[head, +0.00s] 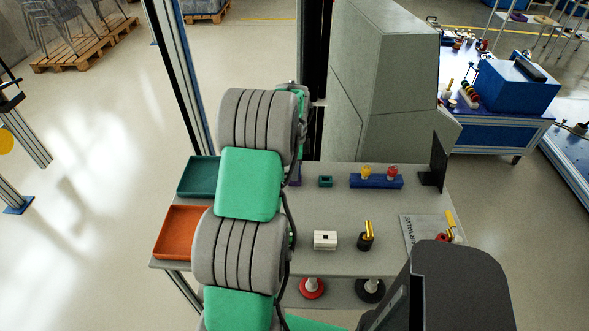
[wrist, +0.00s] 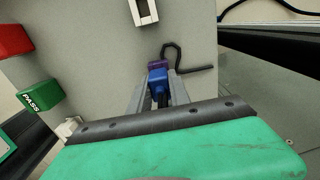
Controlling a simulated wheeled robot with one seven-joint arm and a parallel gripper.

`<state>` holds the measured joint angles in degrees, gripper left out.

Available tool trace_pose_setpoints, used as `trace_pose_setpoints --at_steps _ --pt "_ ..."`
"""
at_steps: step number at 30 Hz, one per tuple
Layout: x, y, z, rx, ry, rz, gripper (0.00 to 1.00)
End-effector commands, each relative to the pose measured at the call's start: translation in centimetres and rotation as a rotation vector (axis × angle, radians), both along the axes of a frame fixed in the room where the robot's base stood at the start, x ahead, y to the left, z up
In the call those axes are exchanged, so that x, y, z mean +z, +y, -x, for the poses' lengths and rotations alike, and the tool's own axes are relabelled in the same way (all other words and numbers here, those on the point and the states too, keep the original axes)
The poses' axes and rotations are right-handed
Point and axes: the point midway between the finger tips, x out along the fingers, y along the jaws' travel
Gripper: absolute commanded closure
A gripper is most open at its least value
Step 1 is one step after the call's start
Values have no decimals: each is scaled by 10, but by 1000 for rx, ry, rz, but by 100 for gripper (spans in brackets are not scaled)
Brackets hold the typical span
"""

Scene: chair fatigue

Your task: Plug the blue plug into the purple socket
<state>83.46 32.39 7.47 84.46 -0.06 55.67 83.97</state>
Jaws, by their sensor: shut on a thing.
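My gripper (wrist: 157,84) is shut on the blue plug (wrist: 158,78), which sits between its two fingers in the wrist view. The purple socket (wrist: 157,64) lies straight beyond the plug, its visible part directly against the plug's far end. I cannot tell whether the plug's tip is inside the socket or only in front of it. In the head view my arm hides the gripper and the plug. A thin purple piece (head: 295,176), likely the socket, shows beside my arm.
A dark bent rod or cable (wrist: 180,68) lies close right of the socket. Left on the table stand a teal tray (head: 198,178) and an orange tray (head: 180,232). A small green socket (head: 325,182), a blue block (head: 376,183) and a white box (head: 325,240) stand right of my arm.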

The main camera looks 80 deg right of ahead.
Motion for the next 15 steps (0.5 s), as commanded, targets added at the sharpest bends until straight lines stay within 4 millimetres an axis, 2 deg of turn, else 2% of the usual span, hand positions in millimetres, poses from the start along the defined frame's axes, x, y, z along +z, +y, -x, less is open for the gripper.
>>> trace_pose_setpoints --at_steps 10,11,15 --pt "-10 0 0 0 0 0 100" --pt "-8 0 0 0 0 0 75" --pt "-8 0 0 0 0 0 63"
